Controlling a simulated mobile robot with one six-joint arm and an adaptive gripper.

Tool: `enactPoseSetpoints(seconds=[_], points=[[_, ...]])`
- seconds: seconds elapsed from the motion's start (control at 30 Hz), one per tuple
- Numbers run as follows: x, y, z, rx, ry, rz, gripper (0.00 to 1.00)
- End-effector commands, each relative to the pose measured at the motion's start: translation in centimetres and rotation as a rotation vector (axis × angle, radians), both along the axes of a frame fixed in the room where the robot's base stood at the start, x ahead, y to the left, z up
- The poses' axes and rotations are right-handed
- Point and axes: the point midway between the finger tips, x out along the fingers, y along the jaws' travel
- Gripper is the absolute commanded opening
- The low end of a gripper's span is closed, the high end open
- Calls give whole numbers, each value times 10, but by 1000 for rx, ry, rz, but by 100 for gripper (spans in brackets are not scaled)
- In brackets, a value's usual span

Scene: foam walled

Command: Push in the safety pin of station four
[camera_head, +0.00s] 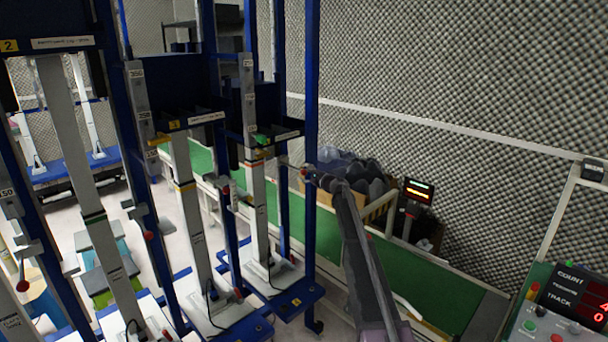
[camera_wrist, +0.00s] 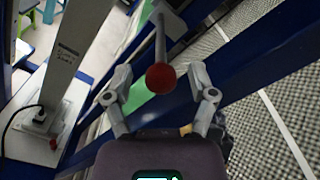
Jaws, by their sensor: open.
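Station four is the blue frame (camera_head: 311,120) at the far end of the row, with a white column (camera_head: 259,205). A red ball knob (camera_wrist: 160,78) on a grey rod (camera_wrist: 160,40) shows in the wrist view. My gripper (camera_wrist: 161,84) is open, with one finger on each side of the knob and gaps between. In the head view my gripper (camera_head: 312,175) is small, beside the frame's right post. A small red part (camera_wrist: 53,144) sits at the foot of a white column (camera_wrist: 70,50). I cannot tell which red part is the safety pin.
Stations three (camera_head: 190,215) and two (camera_head: 80,180) stand to the left, with similar red-knobbed levers. A green conveyor (camera_head: 430,280) runs behind, with a bin of dark lumps (camera_head: 350,170). A count panel (camera_head: 570,300) stands at lower right. Blue posts stand close to my gripper.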

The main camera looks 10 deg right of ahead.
Motion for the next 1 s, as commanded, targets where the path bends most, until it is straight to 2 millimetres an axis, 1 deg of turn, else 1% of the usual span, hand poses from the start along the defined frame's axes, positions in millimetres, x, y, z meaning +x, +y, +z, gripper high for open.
enactPoseSetpoints(seconds=[0.17,0.2,0.27,0.3,0.37,0.4,0.43,0.57,0.67,0.83,0.9,1.0], points=[[0,0,0,0,0,0,73],[0,0,0,0,0,0,61],[0,0,0,0,0,0,43],[0,0,0,0,0,0,31],[0,0,0,0,0,0,13],[0,0,0,0,0,0,2],[0,0,0,0,0,0,0],[0,0,0,0,1,1,0],[9,6,0,0,0,1,0],[32,21,0,0,0,3,0],[37,26,0,0,1,2,0],[36,27,0,0,0,1,0]])
